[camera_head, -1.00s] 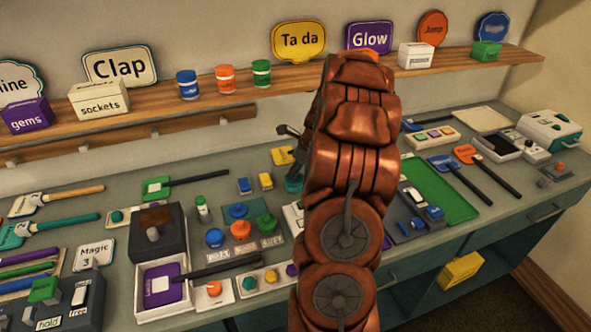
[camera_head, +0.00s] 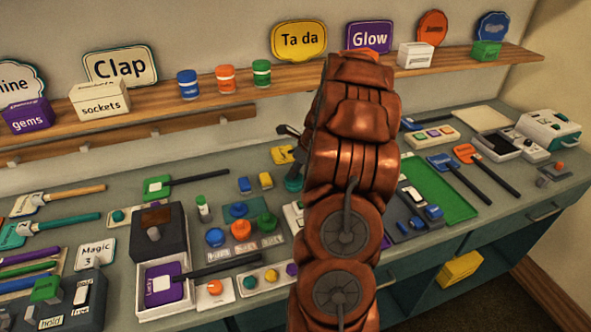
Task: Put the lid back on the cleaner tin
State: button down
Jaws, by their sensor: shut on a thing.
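My copper-coloured arm rises through the middle of the head view and blocks what lies behind it. Only a dark edge of my gripper (camera_head: 289,131) shows, just left of the arm above the back of the counter. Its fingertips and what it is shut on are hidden. A small teal round thing (camera_head: 293,185) stands on the counter below it, partly covered by the arm; I cannot tell whether it is the cleaner tin. I cannot make out the lid.
A yellow card (camera_head: 283,155) lies near the gripper. Blue, orange and green pots (camera_head: 240,229) stand left of the arm. A green tray (camera_head: 440,190) lies to the right. A wooden shelf (camera_head: 150,100) with boxes, small tins and signs runs along the wall.

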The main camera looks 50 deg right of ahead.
jog(key=c, duration=1)
grip_release()
jog(key=shift+c, duration=0.2)
jog(key=shift+o, duration=0.4)
jog(key=o, duration=0.4)
jog(key=shift+r+p, duration=2.35)
jog(key=shift+r, duration=1.15)
jog(key=shift+c, duration=0.3)
grip_shut()
